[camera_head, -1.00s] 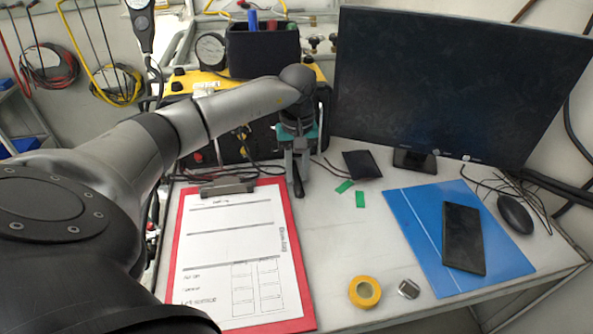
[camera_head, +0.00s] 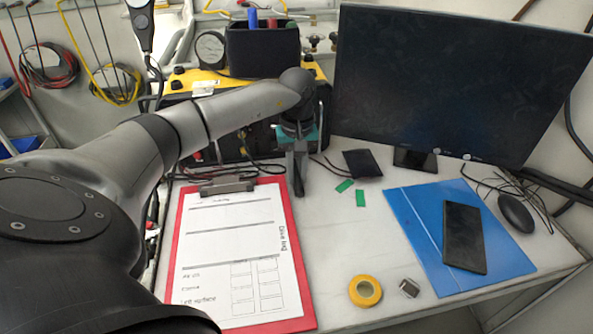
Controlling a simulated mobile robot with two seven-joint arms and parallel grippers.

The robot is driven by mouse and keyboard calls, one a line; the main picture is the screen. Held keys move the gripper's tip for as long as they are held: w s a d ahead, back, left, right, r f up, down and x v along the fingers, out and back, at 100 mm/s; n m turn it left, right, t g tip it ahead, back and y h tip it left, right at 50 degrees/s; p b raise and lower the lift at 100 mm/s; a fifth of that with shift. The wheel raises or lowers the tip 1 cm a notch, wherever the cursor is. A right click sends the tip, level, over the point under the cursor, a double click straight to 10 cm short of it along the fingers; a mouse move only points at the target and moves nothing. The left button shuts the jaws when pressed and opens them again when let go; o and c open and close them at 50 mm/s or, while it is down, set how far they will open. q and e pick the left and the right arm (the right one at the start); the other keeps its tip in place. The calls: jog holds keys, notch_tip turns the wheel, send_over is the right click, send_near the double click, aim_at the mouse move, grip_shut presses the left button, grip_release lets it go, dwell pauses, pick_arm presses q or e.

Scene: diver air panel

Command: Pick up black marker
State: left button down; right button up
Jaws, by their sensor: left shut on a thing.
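My left gripper (camera_head: 298,172) points down at the back of the desk, just right of the clipboard's top edge. It is shut on a small dark upright thing, which looks like the black marker (camera_head: 298,187). The fingers hide most of it, and I cannot tell whether its lower end touches the desk. A black pen holder (camera_head: 262,52) on the yellow panel case holds a blue, a red and a green marker. My right gripper is not in view.
A red clipboard (camera_head: 176,262) with a form lies left of the gripper. A monitor (camera_head: 450,85) stands at the back right. A blue folder (camera_head: 415,215) bears a black phone (camera_head: 464,238). Yellow tape (camera_head: 365,291) lies near the front.

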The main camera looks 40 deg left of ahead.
aim_at(298, 179)
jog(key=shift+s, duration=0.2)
pick_arm(q)
jog(key=shift+s+d+r, duration=0.1)
jog(key=shift+r, duration=0.45)
jog(key=r, duration=0.2)
jog(key=r+p, duration=0.1)
jog(key=r, duration=0.3)
jog(key=shift+s+d+r+p, duration=0.15)
jog(key=shift+d+r+p, duration=0.15)
jog(key=shift+p, duration=0.1)
jog(key=s+d, duration=1.2)
jog(key=d, duration=0.3)
jog(key=shift+f, duration=0.2)
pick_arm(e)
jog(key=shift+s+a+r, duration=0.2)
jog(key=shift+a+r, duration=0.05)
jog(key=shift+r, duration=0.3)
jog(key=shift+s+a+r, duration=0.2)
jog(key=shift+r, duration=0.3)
pick_arm(q)
jog(key=c, duration=1.3)
grip_release()
grip_shut()
jog(key=shift+a, duration=0.1)
